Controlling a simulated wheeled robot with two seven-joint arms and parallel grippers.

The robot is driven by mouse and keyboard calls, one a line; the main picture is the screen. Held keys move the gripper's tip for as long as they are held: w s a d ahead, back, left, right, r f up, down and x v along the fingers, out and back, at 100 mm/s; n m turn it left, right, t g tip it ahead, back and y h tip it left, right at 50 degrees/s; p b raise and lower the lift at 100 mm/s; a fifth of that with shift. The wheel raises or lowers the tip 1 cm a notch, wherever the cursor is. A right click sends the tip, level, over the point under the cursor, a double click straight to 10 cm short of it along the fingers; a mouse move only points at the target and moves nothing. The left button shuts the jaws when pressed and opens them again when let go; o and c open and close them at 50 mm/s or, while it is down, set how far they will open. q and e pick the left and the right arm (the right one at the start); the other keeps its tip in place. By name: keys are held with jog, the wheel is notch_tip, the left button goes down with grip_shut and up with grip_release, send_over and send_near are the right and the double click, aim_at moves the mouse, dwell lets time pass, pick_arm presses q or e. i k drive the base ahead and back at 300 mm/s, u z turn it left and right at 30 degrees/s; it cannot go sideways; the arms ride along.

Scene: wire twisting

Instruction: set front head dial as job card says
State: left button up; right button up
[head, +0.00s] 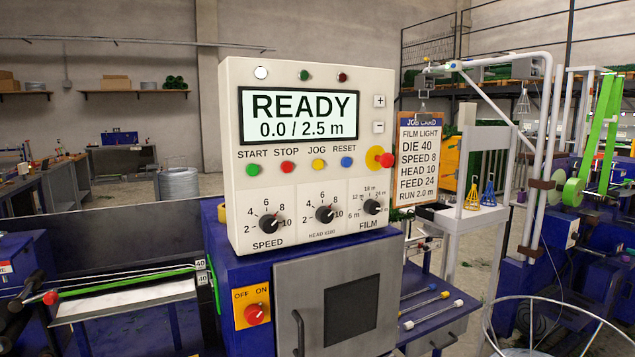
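The cream control panel (237,150) faces me. The head dial (325,213), a black knob labelled HEAD x100, is the middle of three dials on its lower face. Its white pointer seems to lean to the upper right, but is too small to read exactly. The speed dial (269,223) is on its left and the film dial (371,206) on its right. The job card (418,160) hangs to the right of the panel and reads FILM LIGHT, DIE 40, SPEED 8, HEAD 10, FEED 24, RUN 2.0 m. Neither of my grippers is in view.
The display (299,116) reads READY, 0.0 / 2.5 m. Start, stop, jog and reset buttons sit below it. A red stop knob (385,160) sticks out at the panel's right. A red off/on switch (255,314) and a grey door (340,300) with handle are below. The dial fronts are unobstructed.

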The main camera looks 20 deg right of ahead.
aim_at(323, 214)
jog(key=k, duration=0.5)
jog(key=z, duration=1.45)
jog(key=i, duration=0.7)
jog(key=u, duration=1.45)
